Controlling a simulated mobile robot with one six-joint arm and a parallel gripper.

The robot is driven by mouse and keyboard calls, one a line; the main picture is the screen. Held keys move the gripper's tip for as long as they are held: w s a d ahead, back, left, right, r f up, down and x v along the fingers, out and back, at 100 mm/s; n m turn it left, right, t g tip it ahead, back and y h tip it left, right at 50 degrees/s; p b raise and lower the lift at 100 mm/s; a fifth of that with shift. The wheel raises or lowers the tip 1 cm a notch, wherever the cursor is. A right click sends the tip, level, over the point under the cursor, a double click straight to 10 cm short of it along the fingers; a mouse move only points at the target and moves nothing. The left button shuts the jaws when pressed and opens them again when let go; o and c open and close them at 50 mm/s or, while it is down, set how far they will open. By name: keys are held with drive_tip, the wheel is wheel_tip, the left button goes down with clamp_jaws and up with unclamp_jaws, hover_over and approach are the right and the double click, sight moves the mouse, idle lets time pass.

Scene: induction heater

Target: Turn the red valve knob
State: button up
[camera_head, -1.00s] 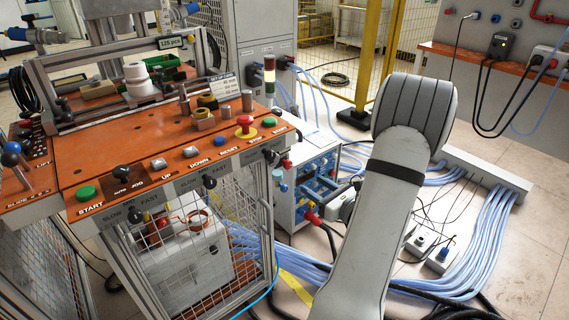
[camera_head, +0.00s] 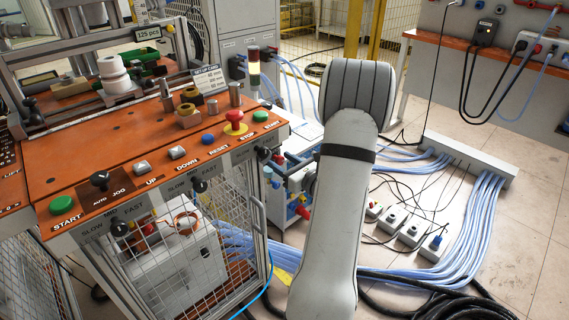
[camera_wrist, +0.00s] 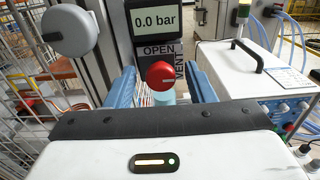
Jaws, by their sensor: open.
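The red valve knob (camera_wrist: 161,75) is round with a pale index line, in the middle of the wrist view. It sits below a display reading 0.0 bar (camera_wrist: 158,20), beside a label with OPEN and a partly hidden word ending in VENT. My gripper (camera_wrist: 161,86) has its two blue fingers apart, one on each side of the knob in the picture. I cannot tell whether they reach the knob's depth or touch it. In the head view my arm hides the gripper, and the valve knob is not visible there.
A grey round part (camera_wrist: 69,31) is close left of the gripper. A white case with a black handle (camera_wrist: 262,60) is to the right. In the head view an orange-topped console (camera_head: 120,150) is left of my arm. Blue cables (camera_head: 465,240) and black hoses lie on the floor right.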

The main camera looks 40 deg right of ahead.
drive_tip(key=shift+c, duration=0.6)
drive_tip(key=shift+s, duration=0.1)
drive_tip(key=c, duration=0.8)
drive_tip(key=shift+f+n+b, duration=0.15)
drive_tip(key=shift+n+b, duration=0.25)
drive_tip(key=shift+b, duration=0.1)
drive_tip(key=n+b, duration=0.3)
drive_tip(key=b, duration=0.1)
drive_tip(key=shift+f+n+b, duration=0.2)
drive_tip(key=shift+n+b, duration=0.2)
drive_tip(key=n+b, duration=0.5)
drive_tip(key=b, duration=0.2)
drive_tip(key=shift+a+f+n+b, duration=0.1)
drive_tip(key=shift+n+b, duration=0.2)
drive_tip(key=n+b, duration=0.2)
drive_tip(key=n, duration=0.1)
drive_tip(key=shift+r+b, duration=0.2)
drive_tip(key=shift+b, duration=0.15)
drive_tip(key=n, duration=0.4)
drive_tip(key=shift+n, duration=0.6)
